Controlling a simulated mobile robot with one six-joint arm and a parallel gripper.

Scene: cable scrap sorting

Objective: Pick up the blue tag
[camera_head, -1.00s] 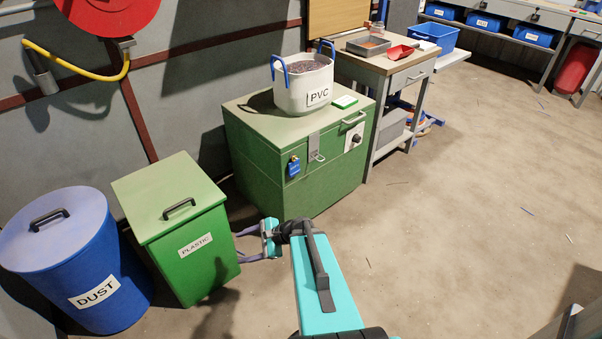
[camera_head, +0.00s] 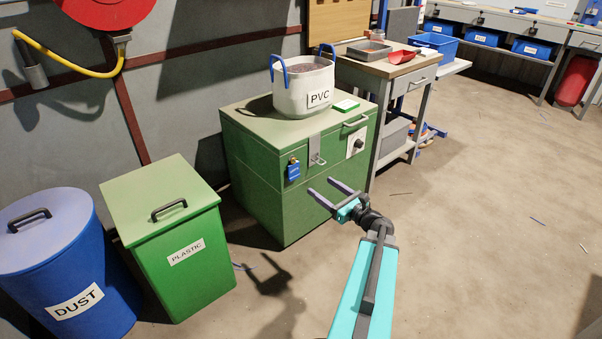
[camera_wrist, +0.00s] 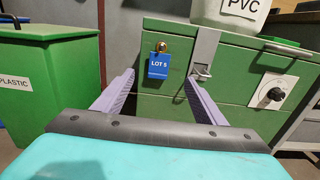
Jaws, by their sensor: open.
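The blue tag (camera_head: 293,171) hangs on the front of the green cabinet (camera_head: 272,192), left of a grey hasp (camera_head: 316,150). In the wrist view the blue tag (camera_wrist: 159,66) reads "LOT 5" and hangs below a brass-coloured fitting (camera_wrist: 161,46). My gripper (camera_head: 322,188) is open and empty in front of the cabinet, to the right of and lower than the tag in the head view. In the wrist view the tag shows between the two fingers of my gripper (camera_wrist: 158,84), ahead of them and apart from both.
A white PVC bag (camera_head: 304,87) and a small green-and-white item (camera_head: 346,105) sit on the cabinet. A green PLASTIC bin (camera_head: 172,240) and a blue DUST bin (camera_head: 70,265) stand left. A workbench (camera_head: 390,70) stands behind right. The floor at right is mostly clear.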

